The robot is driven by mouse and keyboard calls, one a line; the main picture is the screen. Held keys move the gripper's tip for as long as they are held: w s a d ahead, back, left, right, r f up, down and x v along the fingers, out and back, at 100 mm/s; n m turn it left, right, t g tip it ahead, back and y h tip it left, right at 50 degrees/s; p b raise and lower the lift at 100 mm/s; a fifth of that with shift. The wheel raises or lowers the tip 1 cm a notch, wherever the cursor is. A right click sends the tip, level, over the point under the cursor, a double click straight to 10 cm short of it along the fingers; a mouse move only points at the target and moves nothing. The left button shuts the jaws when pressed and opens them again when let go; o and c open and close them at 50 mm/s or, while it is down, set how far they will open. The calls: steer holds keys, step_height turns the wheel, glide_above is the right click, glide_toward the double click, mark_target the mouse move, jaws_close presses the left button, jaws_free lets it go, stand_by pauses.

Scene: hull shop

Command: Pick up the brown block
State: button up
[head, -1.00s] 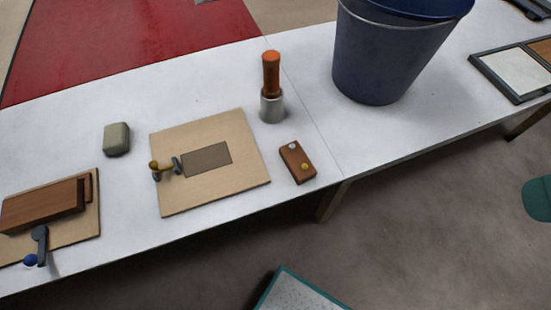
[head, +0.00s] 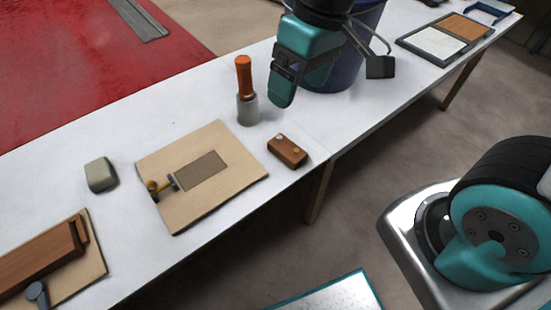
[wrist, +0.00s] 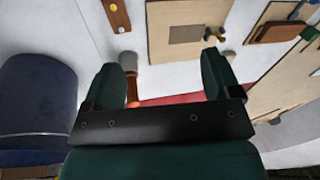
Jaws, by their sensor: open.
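The small brown block (head: 287,151) lies flat on the white bench near its front edge, right of the tan board. It has two round studs on top, one silvery and one yellow. In the wrist view the brown block (wrist: 116,14) is at the top edge, partly cut off. My gripper (head: 284,88) is above the bench, in front of the blue bucket and higher than the block, apart from it. In the wrist view its two teal fingers stand wide apart with nothing held between them (wrist: 165,75).
An orange-handled tool (head: 244,80) stands in a grey cup (head: 248,110) beside the block. The tan board (head: 225,140) with a small clamp lies left of it. The blue bucket (head: 335,82) stands behind my gripper. A larger wooden piece (head: 35,262) sits on another board at far left.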

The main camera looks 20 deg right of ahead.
steer(key=w+d+f+m+h+b, duration=0.1)
steer(key=w+d+f+h+b, duration=0.15)
steer(key=w+f, duration=0.7)
glide_above(287, 147)
step_height(287, 147, down, 12)
steer(key=shift+f, duration=3.1)
steer(key=shift+c, duration=0.5)
steer(key=c, duration=1)
